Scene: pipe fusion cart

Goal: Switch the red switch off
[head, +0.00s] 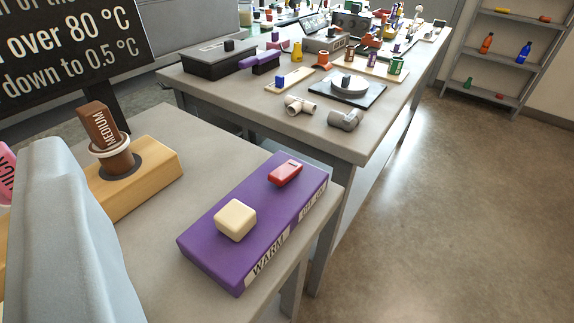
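A red switch (285,172) sits on the far end of a purple box (215,262) on the near grey table. It is a small rectangular rocker; I cannot tell from its tilt whether it is on or off. A cream square button (235,219) sits on the nearer part of the same box. My gripper is not in view, and nothing covers the switch.
A wooden block (150,178) holding a brown "MEDIUM" piece (100,125) stands left of the box. A large pale blue-grey shape (65,235) fills the left foreground. A black sign (70,50) stands behind. A cluttered second table (255,105) lies beyond; the floor at right is clear.

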